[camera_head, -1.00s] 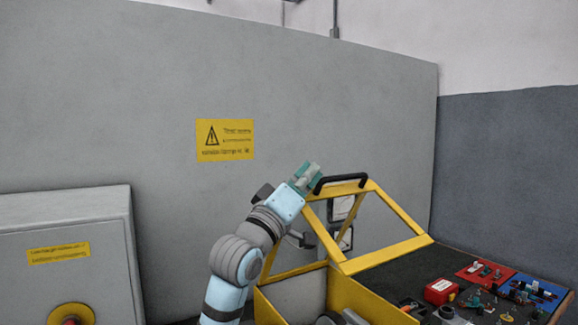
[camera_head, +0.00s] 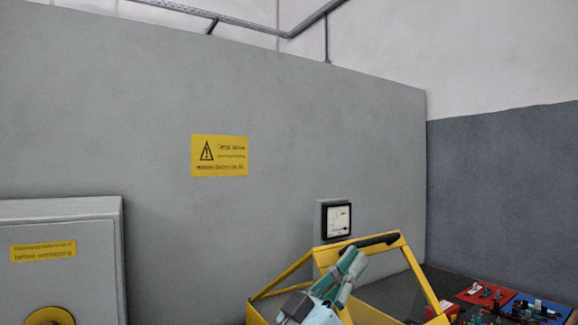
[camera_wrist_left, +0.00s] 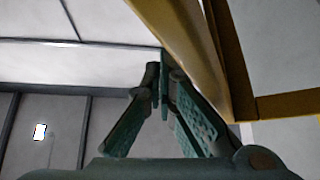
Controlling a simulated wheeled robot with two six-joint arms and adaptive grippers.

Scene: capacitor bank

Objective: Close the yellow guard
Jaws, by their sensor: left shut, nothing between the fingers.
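The yellow guard (camera_head: 418,272) is a hinged open frame on a yellow box. It stands tilted up, partly raised, with a black handle (camera_head: 375,240) along its top bar. My left gripper (camera_head: 350,272) is shut and empty, just below the handle and close to the top bar in the head view. In the left wrist view the left gripper (camera_wrist_left: 163,85) has its fingertips together beside a yellow bar (camera_wrist_left: 190,45) of the guard; I cannot tell whether they touch. The box's lower part is cut off by the head view. My right gripper is not in view.
A meter (camera_head: 337,220) is on the grey panel behind the guard. A yellow warning sign (camera_head: 219,155) is on that panel. A grey box (camera_head: 65,245) with a yellow-ringed button (camera_head: 48,316) is at the left. Red (camera_head: 487,291) and blue (camera_head: 537,305) trays with small parts lie at the right.

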